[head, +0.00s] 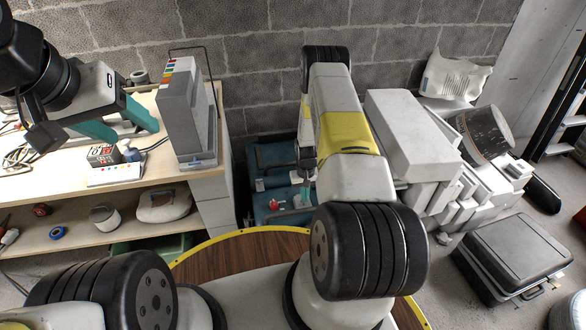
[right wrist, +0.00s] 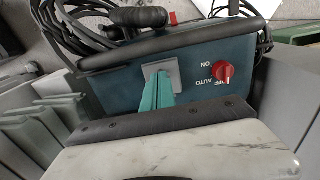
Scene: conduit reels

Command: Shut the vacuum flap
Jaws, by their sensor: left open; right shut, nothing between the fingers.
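The blue-teal vacuum (head: 262,158) stands low between the workbench and a pile of white blocks. In the right wrist view its front panel (right wrist: 120,93) shows a red knob (right wrist: 223,72) marked ON, AUTO and OFF. Left of the knob is the grey square flap (right wrist: 153,68), partly hidden behind my fingers; I cannot tell whether it is fully closed. My right gripper (right wrist: 160,88) is shut and empty, its teal fingertips at the flap's face; contact is unclear. In the head view my right gripper (head: 303,195) is at the vacuum. My left gripper (head: 128,122) is open and empty above the workbench.
The wooden workbench (head: 60,160) at left holds a grey upright device (head: 187,115) and small items. White blocks (head: 410,140) crowd the vacuum's right side. A black case (head: 515,250) lies on the floor at right. Black hoses (right wrist: 75,25) lie around the vacuum's top.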

